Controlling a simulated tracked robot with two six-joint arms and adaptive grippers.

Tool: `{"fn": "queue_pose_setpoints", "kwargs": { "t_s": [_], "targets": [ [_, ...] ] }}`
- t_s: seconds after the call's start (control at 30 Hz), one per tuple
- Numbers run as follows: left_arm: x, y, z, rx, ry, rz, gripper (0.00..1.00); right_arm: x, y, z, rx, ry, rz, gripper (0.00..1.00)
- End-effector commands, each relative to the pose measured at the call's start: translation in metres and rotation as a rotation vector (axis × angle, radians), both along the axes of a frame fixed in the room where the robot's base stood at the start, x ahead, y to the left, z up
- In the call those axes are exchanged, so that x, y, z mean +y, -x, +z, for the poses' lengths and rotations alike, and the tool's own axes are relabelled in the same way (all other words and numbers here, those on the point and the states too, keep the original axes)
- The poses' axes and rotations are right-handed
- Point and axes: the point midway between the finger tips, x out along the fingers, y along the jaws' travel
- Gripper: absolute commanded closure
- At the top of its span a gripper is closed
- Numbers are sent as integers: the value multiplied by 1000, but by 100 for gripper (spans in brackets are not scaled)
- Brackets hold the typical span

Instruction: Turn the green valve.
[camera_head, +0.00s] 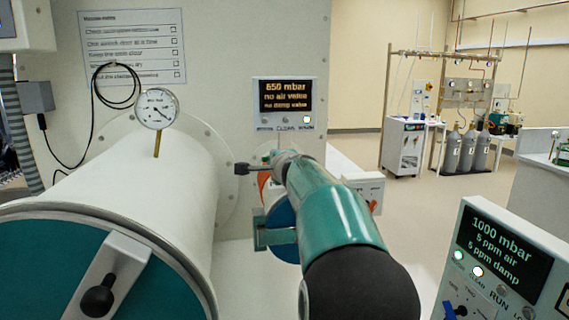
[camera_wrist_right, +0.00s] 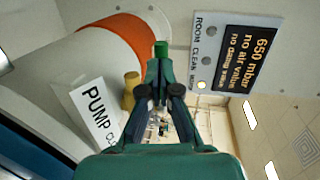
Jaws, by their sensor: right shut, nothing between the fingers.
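The green valve (camera_wrist_right: 160,50) shows in the right wrist view as a small bright green piece just beyond my fingertips. It stands by a white port with an orange band. My right gripper (camera_wrist_right: 160,72) is shut and empty, its fingers together and pointing at the valve. I cannot tell whether the fingertips touch it. In the head view my right arm reaches forward from the bottom and covers most of its gripper, with only a bit of green (camera_head: 265,157) near it. My left gripper is not in view.
The orange-banded port (camera_wrist_right: 105,45) has a PUMP label (camera_wrist_right: 97,118) and a brass fitting (camera_wrist_right: 131,88) close to the fingers. A display panel (camera_head: 284,104) is above. A large white cylinder (camera_head: 150,200) with a gauge (camera_head: 157,108) stands left; a console (camera_head: 500,265) stands right.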

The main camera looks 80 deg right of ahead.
Motion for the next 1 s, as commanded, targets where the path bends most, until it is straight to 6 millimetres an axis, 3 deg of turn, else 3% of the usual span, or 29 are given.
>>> {"fn": "queue_pose_setpoints", "kwargs": {
  "t_s": [0.57,0.77,1.0],
  "targets": [
    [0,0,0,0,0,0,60,4,1,1,0,1,0,100],
    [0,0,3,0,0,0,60,28,5,8,-1,4,0,100],
    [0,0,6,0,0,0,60,76,22,18,0,6,-3,100]
  ]
}}
